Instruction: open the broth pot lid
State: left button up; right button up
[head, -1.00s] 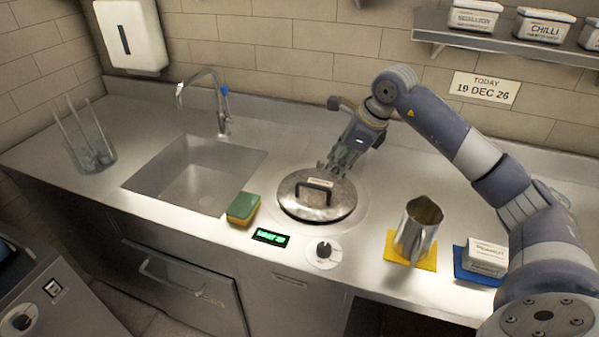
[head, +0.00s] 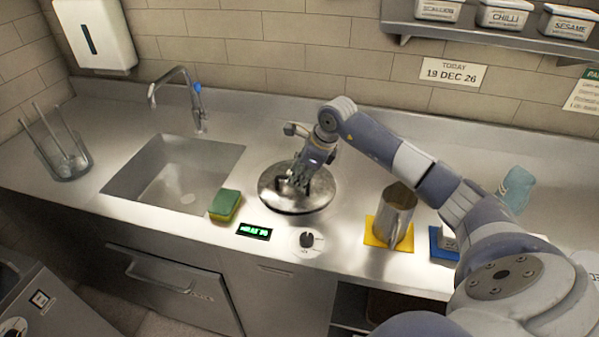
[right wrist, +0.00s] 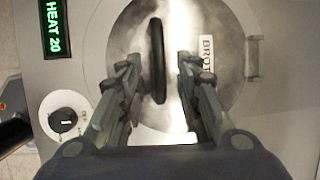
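The round steel broth pot lid (head: 318,200) lies flat over the well in the counter. Its black bar handle (right wrist: 156,60) stands up from the middle, and a label partly reading "BROT" (right wrist: 208,58) is beside it. My right gripper (head: 297,181) is over the lid. In the right wrist view its two fingers (right wrist: 160,64) are apart, with the handle between them in the picture, nearer the left finger. I cannot tell whether they touch it. In the head view the gripper hides part of the handle. My left gripper is not in view.
A green and yellow sponge (head: 225,206), a display reading "HEAT 20" (right wrist: 55,30) and a knob (head: 306,241) lie in front of the lid. A steel jug (head: 396,215) stands on a yellow mat (head: 374,236) to the right. The sink (head: 172,180) is left.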

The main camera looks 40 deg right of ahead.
jog(key=c, duration=0.7)
grip_shut()
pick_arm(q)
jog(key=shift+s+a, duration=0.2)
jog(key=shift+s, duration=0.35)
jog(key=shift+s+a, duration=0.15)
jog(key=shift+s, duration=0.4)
